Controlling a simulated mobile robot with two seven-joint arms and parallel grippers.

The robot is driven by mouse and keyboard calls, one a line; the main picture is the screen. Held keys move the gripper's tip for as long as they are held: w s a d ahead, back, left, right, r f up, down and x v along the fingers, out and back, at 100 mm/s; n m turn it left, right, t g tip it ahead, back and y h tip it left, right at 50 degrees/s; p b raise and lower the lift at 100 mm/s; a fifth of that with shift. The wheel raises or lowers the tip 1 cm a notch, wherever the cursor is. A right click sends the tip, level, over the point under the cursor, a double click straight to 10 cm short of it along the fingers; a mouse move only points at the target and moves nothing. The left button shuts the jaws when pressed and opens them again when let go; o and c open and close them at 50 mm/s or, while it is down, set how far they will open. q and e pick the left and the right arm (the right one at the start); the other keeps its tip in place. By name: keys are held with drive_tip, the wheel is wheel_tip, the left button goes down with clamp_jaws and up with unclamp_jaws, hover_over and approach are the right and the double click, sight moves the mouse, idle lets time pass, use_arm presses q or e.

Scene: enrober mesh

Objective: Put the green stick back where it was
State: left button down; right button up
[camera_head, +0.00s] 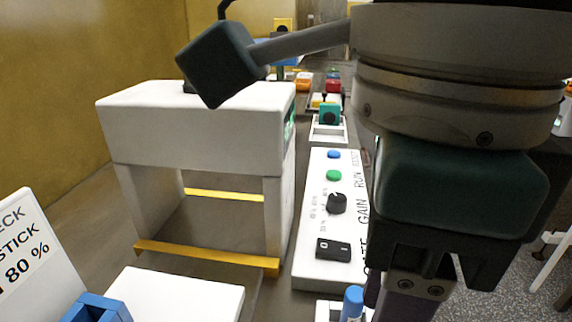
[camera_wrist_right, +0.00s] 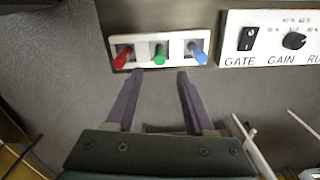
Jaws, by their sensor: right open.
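The green stick (camera_wrist_right: 159,55) sits in the middle slot of a small white rack (camera_wrist_right: 140,47), between a red stick (camera_wrist_right: 123,57) and a blue stick (camera_wrist_right: 197,53). My right gripper (camera_wrist_right: 160,74) is open and empty. Its fingertips are just short of the rack in the picture, one to each side of the green stick. In the head view my right gripper hangs at the lower right, its fingertips cut off. The blue stick (camera_head: 352,303) shows there at the bottom edge; the green stick is hidden. My left gripper is not in view.
A white arch (camera_head: 205,130) stands over a belt. A white control panel (camera_head: 310,268) with buttons, a knob and a switch is beside the rack. A sign (camera_head: 25,250) and a blue holder (camera_head: 98,308) are at lower left.

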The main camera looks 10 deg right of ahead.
drive_tip(key=shift+r, duration=1.7)
